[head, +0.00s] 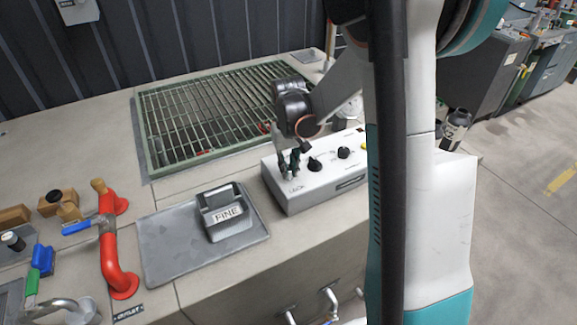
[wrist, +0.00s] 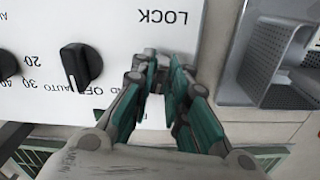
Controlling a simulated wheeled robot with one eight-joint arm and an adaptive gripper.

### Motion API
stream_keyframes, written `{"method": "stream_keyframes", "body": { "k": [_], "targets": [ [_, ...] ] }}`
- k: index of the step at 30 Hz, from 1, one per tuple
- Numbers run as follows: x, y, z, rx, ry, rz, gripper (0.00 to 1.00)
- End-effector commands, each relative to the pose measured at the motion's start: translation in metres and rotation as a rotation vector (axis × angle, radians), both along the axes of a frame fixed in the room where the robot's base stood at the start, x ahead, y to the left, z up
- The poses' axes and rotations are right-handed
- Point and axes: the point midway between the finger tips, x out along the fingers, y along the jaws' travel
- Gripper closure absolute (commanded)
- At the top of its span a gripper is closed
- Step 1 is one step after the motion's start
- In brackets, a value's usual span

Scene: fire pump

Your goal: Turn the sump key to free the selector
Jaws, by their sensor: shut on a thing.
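The white control panel (head: 305,185) stands on the bench, with a LOCK label at its left end. My gripper (head: 289,160) is over that end. In the wrist view my gripper (wrist: 163,75) has its green-padded fingers close together at the panel by the LOCK label, shut on the sump key. The key is mostly hidden between the fingertips, so its turn angle cannot be told. The selector (wrist: 82,65), a black knob by OFF and AUTO marks, is beside the fingers. It also shows in the head view (head: 315,164), just right of my gripper.
A grey FINE strainer holder (head: 228,200) sits on a metal plate left of the panel. A green grating (head: 205,110) lies behind. Red pipework (head: 108,250) with a blue-handled valve stands at left. A second black knob (head: 344,152) is on the panel.

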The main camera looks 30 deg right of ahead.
Motion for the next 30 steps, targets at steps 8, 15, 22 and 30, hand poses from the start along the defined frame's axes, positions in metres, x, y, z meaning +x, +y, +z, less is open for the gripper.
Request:
{"method": "stream_keyframes", "body": {
  "k": [8, 15, 22, 30],
  "targets": [
    [0.0001, 0.0001, -0.0001, 0.000, 0.000, 0.140, 1.00],
    [0.0001, 0.0001, -0.0003, 0.000, 0.000, 0.189, 1.00],
    [0.0001, 0.0001, -0.0003, 0.000, 0.000, 0.198, 1.00],
    [0.0001, 0.0001, -0.0003, 0.000, 0.000, 0.198, 0.72]
  ]
}}
